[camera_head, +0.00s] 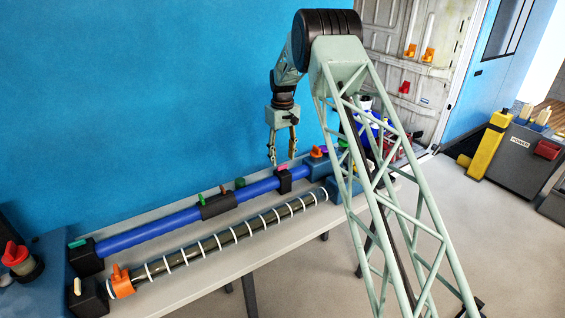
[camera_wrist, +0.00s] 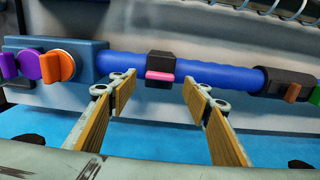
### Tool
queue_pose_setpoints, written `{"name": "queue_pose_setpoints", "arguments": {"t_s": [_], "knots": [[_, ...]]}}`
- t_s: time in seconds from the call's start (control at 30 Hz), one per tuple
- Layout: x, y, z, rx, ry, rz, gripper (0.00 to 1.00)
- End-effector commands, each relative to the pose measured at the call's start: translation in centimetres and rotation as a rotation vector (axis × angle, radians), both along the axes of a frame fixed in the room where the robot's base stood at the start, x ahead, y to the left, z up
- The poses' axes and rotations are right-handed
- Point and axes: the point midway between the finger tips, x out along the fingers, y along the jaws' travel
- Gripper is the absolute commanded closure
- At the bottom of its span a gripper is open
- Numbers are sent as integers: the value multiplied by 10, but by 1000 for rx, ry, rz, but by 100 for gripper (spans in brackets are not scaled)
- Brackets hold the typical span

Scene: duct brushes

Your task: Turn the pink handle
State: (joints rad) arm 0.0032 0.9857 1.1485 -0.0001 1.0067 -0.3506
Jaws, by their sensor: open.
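The pink handle (camera_wrist: 160,76) is a small flat tab on a black block (camera_wrist: 161,62) clamped around a blue pipe (camera_wrist: 215,74). In the head view the pink handle (camera_head: 282,167) shows on top of the black block, toward the right part of the pipe. My gripper (camera_head: 283,158) hangs fingers down above the pipe, close to that block. In the wrist view my gripper (camera_wrist: 157,90) is open and empty, with the pink handle framed between and beyond its fingertips. The fingers appear apart from the handle.
An orange knob (camera_wrist: 57,66) and purple knobs (camera_wrist: 28,64) sit on a blue housing at one pipe end. Another black block with an orange handle (camera_wrist: 292,92) and a green one (camera_wrist: 313,96) is on the other side. A white-ringed tube (camera_head: 220,238) runs parallel in front. A blue wall stands behind.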

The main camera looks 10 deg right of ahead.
Motion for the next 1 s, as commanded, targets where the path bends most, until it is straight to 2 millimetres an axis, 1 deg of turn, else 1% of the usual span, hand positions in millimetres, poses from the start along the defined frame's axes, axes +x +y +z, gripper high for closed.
{"name": "queue_pose_setpoints", "arguments": {"t_s": [0.03, 0.2, 0.5, 0.7, 1.0], "knots": [[0, 0, 8, 0, -1, 0, 56], [1, 0, 34, 0, -2, 0, 56], [1, 0, 71, -1, -1, 0, 56], [0, 0, 82, 0, 0, 0, 56], [0, 0, 84, 0, 0, 0, 56]]}}
